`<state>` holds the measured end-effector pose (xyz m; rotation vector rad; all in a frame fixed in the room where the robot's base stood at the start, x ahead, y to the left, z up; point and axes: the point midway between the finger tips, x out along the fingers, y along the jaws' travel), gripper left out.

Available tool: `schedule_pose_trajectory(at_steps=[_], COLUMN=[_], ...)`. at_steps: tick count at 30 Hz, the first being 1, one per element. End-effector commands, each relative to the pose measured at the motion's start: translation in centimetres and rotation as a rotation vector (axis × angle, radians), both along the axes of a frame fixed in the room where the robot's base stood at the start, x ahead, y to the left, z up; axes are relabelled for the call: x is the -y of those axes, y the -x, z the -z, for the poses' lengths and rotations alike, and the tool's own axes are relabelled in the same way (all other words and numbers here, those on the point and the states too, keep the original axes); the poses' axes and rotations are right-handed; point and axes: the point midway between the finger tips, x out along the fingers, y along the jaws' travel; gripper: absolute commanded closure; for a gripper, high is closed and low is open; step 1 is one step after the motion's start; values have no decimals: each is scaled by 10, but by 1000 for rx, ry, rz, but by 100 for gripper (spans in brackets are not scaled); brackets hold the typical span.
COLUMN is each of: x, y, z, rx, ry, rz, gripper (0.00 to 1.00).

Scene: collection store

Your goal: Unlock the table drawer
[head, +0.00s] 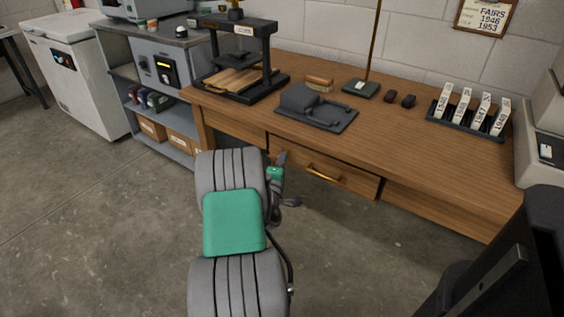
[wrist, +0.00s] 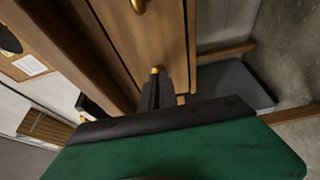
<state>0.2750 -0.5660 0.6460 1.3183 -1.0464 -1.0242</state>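The wooden table (head: 400,150) has a drawer (head: 335,172) in its front, pushed in flush. The drawer's brass handle (head: 323,173) also shows at the top of the wrist view (wrist: 140,5). A small brass key (wrist: 155,71) stands at the drawer front, to one side of the handle. My gripper (wrist: 157,88) is at the drawer's left end, its dark fingers close together with the brass piece at their tips; it looks shut on it. The fingers hide most of the key and the lock. In the head view my gripper (head: 281,160) is partly hidden by my arm.
On the table stand a black press (head: 238,60), a dark grey tray with a covered form (head: 315,107), a brush (head: 319,83) and a rack of year tags (head: 470,122). A grey shelf unit (head: 150,100) stands left. The floor before the table is clear.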

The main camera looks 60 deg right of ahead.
Motion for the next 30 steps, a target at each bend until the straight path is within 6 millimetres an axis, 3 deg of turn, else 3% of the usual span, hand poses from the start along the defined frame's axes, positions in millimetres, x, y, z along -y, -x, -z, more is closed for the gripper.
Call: schedule_pose_trajectory(at_steps=[4, 12, 20, 23, 30], x=[2, 2, -1, -11, -58], y=[0, 0, -2, 0, 12], z=[-4, -3, -1, 0, 0], rx=[3, 2, 1, 0, 0], ry=[5, 4, 1, 0, 2], rz=[3, 2, -2, -4, -3], gripper=[100, 75, 75, 75, 75])
